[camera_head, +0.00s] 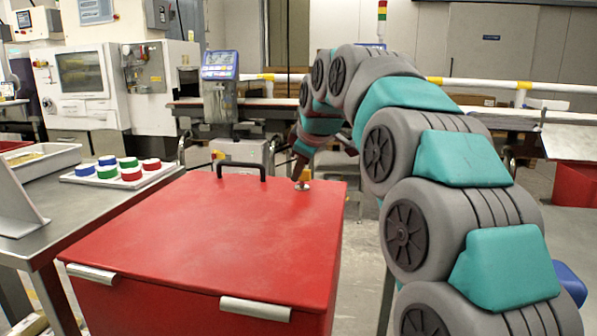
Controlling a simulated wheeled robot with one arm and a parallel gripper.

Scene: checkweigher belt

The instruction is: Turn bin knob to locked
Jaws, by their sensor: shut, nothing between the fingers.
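The red bin (200,235) stands in front of me with its lid shut. I cannot tell whether the fingertips touch the knob.
A black handle (241,168) rises from the lid's far edge, left of the knob. A steel table (75,215) at left holds a white tray with several coloured caps (120,168). A conveyor with a display (220,66) stands behind the bin.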

